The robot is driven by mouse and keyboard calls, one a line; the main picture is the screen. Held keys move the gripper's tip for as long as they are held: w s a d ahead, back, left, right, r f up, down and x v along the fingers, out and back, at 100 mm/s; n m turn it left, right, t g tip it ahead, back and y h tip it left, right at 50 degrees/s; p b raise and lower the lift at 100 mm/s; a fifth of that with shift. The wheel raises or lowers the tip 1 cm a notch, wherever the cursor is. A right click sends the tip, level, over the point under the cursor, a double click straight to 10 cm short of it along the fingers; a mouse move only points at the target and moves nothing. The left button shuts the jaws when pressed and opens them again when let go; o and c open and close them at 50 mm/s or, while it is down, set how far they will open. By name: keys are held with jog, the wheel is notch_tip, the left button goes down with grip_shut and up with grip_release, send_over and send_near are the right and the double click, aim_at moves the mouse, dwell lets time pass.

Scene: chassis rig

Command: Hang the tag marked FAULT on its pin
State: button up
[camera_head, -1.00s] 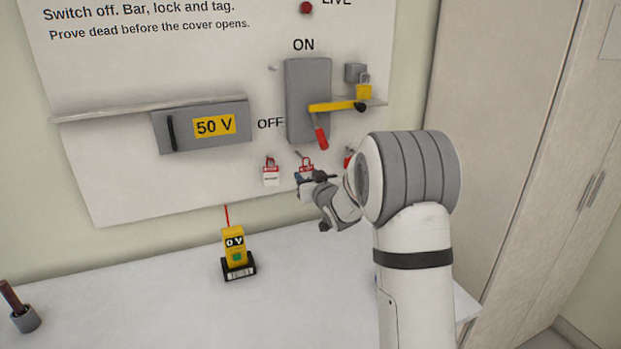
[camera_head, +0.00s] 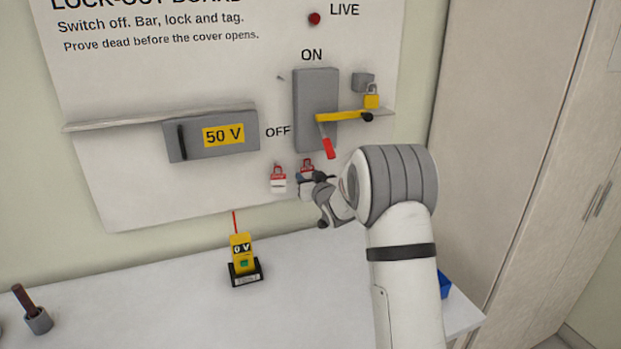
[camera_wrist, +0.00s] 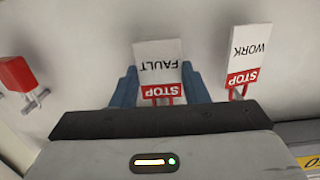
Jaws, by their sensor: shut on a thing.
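The white FAULT tag with a red STOP band (camera_wrist: 157,62) is between the blue fingertips of my gripper (camera_wrist: 162,88) in the wrist view, its lettering upside down. My gripper (camera_head: 310,183) is shut on it, low on the board under the switch. In the head view the tag's red top (camera_head: 306,165) shows above the fingers. I cannot tell whether the tag still rests on a hook. The WORK tag (camera_wrist: 247,60) hangs beside it; in the head view it is just left (camera_head: 278,180). A small pin (camera_head: 281,78) sticks out left of the switch box.
The grey switch box (camera_head: 315,108) has a red handle (camera_head: 327,146) and a yellow bar (camera_head: 342,116) with a yellow padlock (camera_head: 371,97). A red block (camera_wrist: 17,74) is near my gripper. The yellow tester (camera_head: 241,250) stands on the bench (camera_head: 160,300).

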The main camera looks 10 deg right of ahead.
aim_at(308, 175)
jog(key=shift+r+p+v, duration=0.2)
jog(key=shift+p+v, duration=0.65)
jog(key=shift+v, duration=0.55)
jog(key=shift+s+d+f, duration=0.1)
jog(key=shift+s+f, duration=0.05)
jog(key=shift+s, duration=0.25)
jog(key=shift+b+v, duration=1.35)
jog(key=shift+v, duration=1.2)
jog(key=shift+s+f, duration=0.1)
